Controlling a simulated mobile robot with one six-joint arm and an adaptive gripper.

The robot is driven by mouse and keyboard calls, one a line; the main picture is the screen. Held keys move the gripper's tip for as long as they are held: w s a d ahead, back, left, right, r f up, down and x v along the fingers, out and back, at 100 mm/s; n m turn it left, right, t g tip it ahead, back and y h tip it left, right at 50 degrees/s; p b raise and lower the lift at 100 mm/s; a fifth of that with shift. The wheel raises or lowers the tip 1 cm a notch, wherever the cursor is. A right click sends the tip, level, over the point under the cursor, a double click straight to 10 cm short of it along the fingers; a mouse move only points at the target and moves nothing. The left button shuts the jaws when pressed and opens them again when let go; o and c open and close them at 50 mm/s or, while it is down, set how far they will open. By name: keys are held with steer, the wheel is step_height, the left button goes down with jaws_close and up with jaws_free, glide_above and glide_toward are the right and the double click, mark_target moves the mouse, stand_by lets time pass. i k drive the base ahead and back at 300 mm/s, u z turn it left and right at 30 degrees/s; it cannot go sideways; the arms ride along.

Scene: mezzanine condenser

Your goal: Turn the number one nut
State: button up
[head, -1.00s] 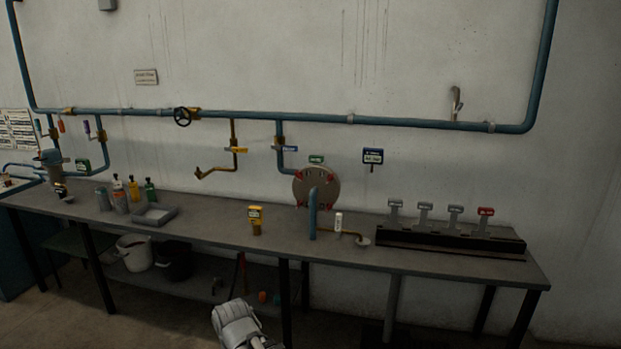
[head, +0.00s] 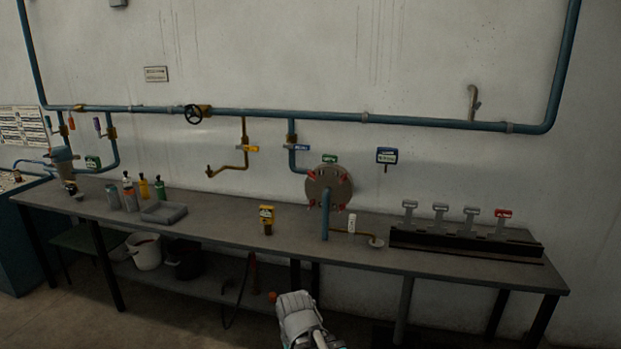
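A round grey-brown flanged disc (head: 342,190) stands at the back of the bench, with several red pieces around its rim that look like nuts. One red piece (head: 312,175) shows at its upper left; any numbers are too small to read. A blue pipe in front covers part of the disc. A white-grey part of my arm (head: 298,313) shows at the bottom, in front of the bench and below the disc, well apart from it. No gripper fingers can be made out.
The long grey bench (head: 225,232) carries a yellow meter (head: 267,218), a grey tray (head: 164,212), bottles at left and a dark rack (head: 465,240) with several tagged levers at right. Blue pipes (head: 270,113) run along the wall. Buckets (head: 146,250) stand on the lower shelf.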

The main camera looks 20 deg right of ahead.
mark_target(312, 173)
steer(key=z, duration=0.1)
steer(key=i, duration=1)
steer(key=u, duration=0.05)
